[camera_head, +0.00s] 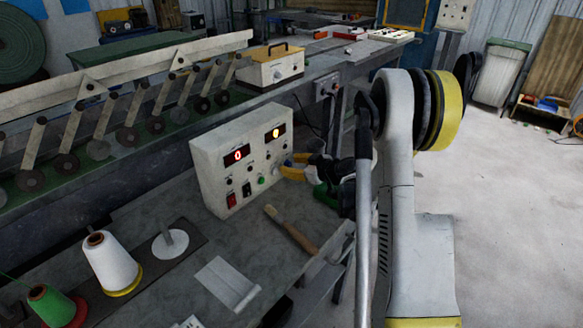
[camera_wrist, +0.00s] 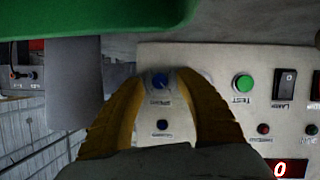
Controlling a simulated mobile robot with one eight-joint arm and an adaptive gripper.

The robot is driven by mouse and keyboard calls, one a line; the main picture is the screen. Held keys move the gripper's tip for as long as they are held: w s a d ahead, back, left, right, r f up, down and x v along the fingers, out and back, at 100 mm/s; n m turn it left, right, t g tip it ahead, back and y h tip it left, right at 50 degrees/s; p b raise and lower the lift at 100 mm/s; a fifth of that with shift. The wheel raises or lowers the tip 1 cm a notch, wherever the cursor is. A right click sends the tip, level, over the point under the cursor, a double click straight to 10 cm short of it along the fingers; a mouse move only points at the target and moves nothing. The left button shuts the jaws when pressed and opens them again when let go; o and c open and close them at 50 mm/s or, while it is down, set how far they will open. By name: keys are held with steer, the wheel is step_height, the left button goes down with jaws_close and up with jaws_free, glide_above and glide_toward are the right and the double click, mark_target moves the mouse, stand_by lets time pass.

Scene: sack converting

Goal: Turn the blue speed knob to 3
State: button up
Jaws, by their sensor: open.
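The white control box (camera_head: 232,160) stands on the grey bench. Its red display (camera_head: 236,155) reads 0, and the display also shows in the wrist view (camera_wrist: 284,169). The blue speed knob (camera_wrist: 160,81) is on the box's front face, with a small label beside it. My gripper (camera_head: 286,168) is at the right end of this face. In the wrist view its yellow fingers (camera_wrist: 160,88) are open, one on each side of the knob, with visible gaps. The knob's pointer is too small to read. In the head view my gripper largely hides the knob.
A green button (camera_wrist: 243,83) and a black rocker switch (camera_wrist: 284,86) sit beside the knob. A wooden-handled brush (camera_head: 290,230) lies on the bench in front of the box. A white thread cone (camera_head: 110,265) stands at the left. Open floor is at the right.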

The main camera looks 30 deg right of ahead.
jaws_close()
steer(key=shift+d+r, duration=0.1)
stand_by(0.6)
steer(key=shift+m+g+y, duration=0.3)
steer(key=shift+m+y, duration=0.4)
steer(key=shift+m, duration=0.4)
steer(key=shift+w+d+m+y, duration=0.1)
steer(key=shift+d+m+y, duration=0.05)
steer(key=shift+m+y, duration=0.9)
steer(key=c, duration=0.6)
jaws_free()
steer(key=shift+m, duration=0.25)
steer(key=shift+c, duration=0.2)
steer(key=o, duration=0.6)
steer(key=shift+w, duration=0.1)
steer(key=shift+o, duration=0.2)
